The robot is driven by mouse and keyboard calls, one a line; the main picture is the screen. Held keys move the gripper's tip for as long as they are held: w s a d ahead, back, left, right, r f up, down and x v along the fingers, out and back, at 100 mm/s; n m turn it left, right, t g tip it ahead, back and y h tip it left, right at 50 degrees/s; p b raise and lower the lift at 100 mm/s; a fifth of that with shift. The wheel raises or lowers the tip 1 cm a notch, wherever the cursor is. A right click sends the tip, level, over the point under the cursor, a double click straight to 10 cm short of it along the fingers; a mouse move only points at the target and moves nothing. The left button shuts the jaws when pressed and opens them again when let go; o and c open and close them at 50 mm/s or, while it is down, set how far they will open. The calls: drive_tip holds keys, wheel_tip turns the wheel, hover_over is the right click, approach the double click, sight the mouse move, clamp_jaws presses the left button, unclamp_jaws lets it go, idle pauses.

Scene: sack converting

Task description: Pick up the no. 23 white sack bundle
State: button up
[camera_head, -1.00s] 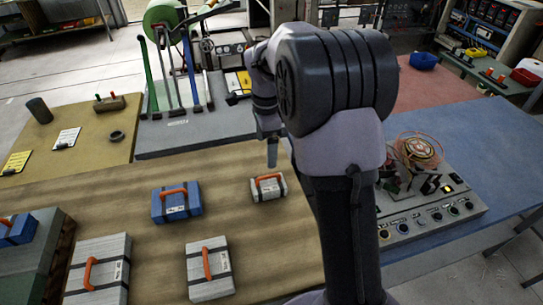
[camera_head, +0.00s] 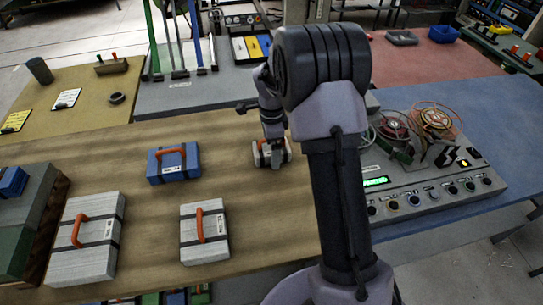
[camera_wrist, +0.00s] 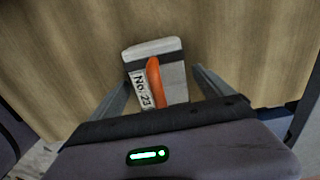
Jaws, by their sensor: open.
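The no. 23 white sack bundle (camera_wrist: 152,48) is a small white block with a dark band, an orange handle and a label reading "No. 23". It lies on the wooden table, and the head view shows it (camera_head: 286,153) partly hidden by my gripper. My gripper (camera_wrist: 161,76) is open, with one finger on either side of the bundle in the wrist view. In the head view my gripper (camera_head: 273,150) is right over the bundle. I cannot tell whether the fingers touch it.
A blue bundle (camera_head: 173,170) and two larger white bundles (camera_head: 189,242) (camera_head: 63,264) lie to the left on the wooden table (camera_head: 150,215). A control panel (camera_head: 425,198) with buttons and reels stands to the right. A grey-green crate (camera_head: 36,215) is at far left.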

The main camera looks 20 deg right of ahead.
drive_tip(key=shift+f, duration=0.15)
drive_tip(key=c, duration=1.5)
